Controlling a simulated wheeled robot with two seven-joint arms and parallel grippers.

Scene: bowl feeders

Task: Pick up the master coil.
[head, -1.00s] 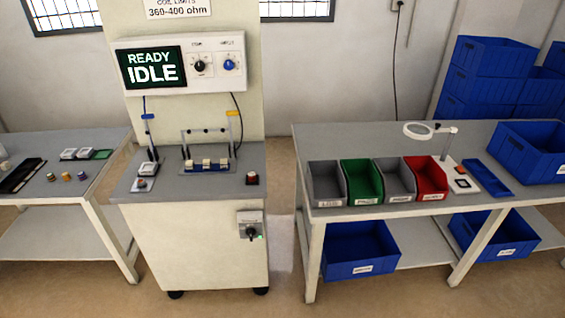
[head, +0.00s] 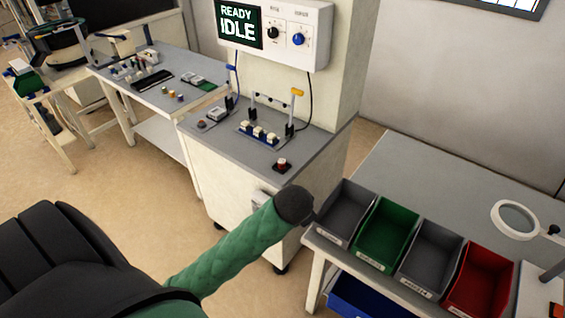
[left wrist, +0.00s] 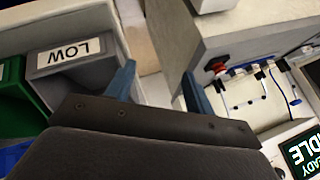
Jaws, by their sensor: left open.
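Small coil-like spools (head: 173,95) in several colours stand on the left table (head: 205,62) in the head view. I cannot tell which coil is the master coil. A small pale block with a dark top (head: 217,115) sits at the left of the tester bench, and several pale blocks (head: 258,132) sit in its blue fixture. My left gripper is open and empty in the left wrist view (left wrist: 157,88), between the bins and the tester bench. In the head view my left arm reaches that gap, and its fingers are mostly hidden. My right gripper is not in view.
The tester display (head: 237,24) reads READY IDLE. A red button (head: 282,164) is on the bench's front right. Grey, green (head: 386,232) and red (head: 478,281) bins stand on the right table, with a magnifier (head: 516,219). The grey LOW bin (left wrist: 75,65) is near the left gripper.

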